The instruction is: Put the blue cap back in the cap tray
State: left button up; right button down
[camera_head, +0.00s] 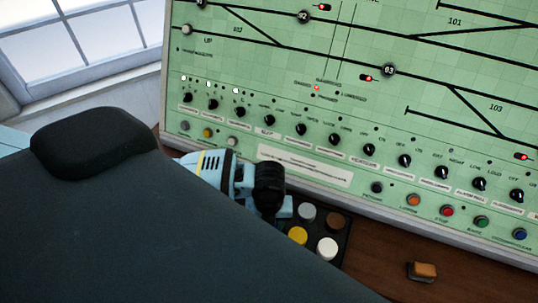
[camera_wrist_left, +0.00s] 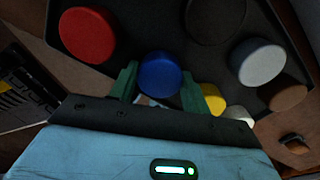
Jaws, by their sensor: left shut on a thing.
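The blue cap (camera_wrist_left: 160,75) is between the green fingertips of my left gripper (camera_wrist_left: 160,88) in the left wrist view. The gripper is shut on it. I cannot tell whether the cap touches the tray. In the head view my left gripper (camera_head: 284,207) is at the left side of the tray (camera_head: 318,232), and my arm hides the blue cap and part of the tray. My right gripper is not in view.
The tray holds red (camera_wrist_left: 88,35), grey (camera_wrist_left: 258,62), yellow (camera_head: 298,235), brown (camera_head: 336,222) and white (camera_head: 327,248) caps. A green control panel (camera_head: 300,165) stands close behind. A small orange-brown block (camera_head: 423,271) lies right on the wooden desk (camera_head: 385,270), with clear desk between.

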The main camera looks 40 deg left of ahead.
pick_arm(q)
jog(key=shift+f, duration=0.1)
jog(key=o, duration=0.8)
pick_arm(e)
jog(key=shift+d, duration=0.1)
pick_arm(q)
jog(key=shift+o, duration=0.2)
notch_tip(320, 180, up, 12)
jog(key=p, duration=0.1)
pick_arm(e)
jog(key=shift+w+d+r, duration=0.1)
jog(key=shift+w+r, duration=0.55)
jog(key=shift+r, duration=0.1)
